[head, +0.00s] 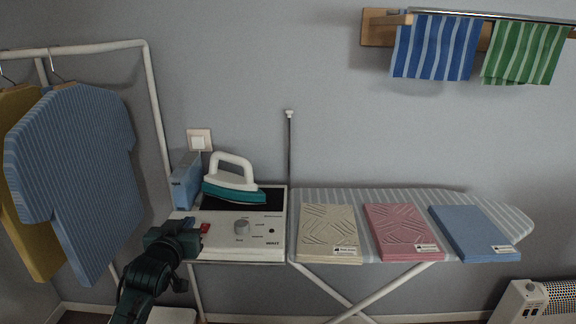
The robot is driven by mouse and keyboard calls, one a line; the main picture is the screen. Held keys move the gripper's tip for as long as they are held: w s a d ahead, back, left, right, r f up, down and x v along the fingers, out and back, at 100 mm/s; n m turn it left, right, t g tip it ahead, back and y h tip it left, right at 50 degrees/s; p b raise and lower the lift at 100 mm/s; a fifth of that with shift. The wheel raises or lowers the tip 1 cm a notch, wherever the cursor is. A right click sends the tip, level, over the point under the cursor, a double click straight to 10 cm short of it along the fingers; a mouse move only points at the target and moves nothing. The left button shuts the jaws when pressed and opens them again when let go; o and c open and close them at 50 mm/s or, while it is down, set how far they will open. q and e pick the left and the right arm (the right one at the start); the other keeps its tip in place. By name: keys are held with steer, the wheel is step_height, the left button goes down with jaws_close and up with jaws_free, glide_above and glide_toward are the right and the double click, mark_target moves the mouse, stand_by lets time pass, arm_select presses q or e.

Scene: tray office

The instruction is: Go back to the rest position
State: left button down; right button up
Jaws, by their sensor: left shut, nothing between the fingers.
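My left gripper (204,230) is dark green and black, with its arm coming up from the lower left. It is shut and empty, in front of the left part of the white iron station (265,254). A small red part shows at its tip. I cannot tell whether it touches the station. My right gripper is not in view.
A teal and white iron (233,190) rests on the station. The ironing board (480,199) holds beige (328,225), pink (392,222) and blue (470,235) folded cloths. A clothes rack (154,90) with shirts stands left. A heater (535,303) stands lower right.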

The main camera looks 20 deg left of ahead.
arm_select(q)
steer(key=s+d+f+m+g+h, duration=0.2)
steer(key=s+d+f+m+h, duration=0.2)
steer(key=s+d+f, duration=0.95)
steer(key=s+d+f+m+g+h, duration=0.1)
steer(key=s+d+f+g+h, duration=0.1)
steer(key=s+d+f, duration=0.5)
steer(key=s+d, duration=0.3)
steer(key=s, duration=0.2)
steer(key=shift+f+m+g+h, duration=0.3)
steer(key=shift+f+g+h, duration=0.1)
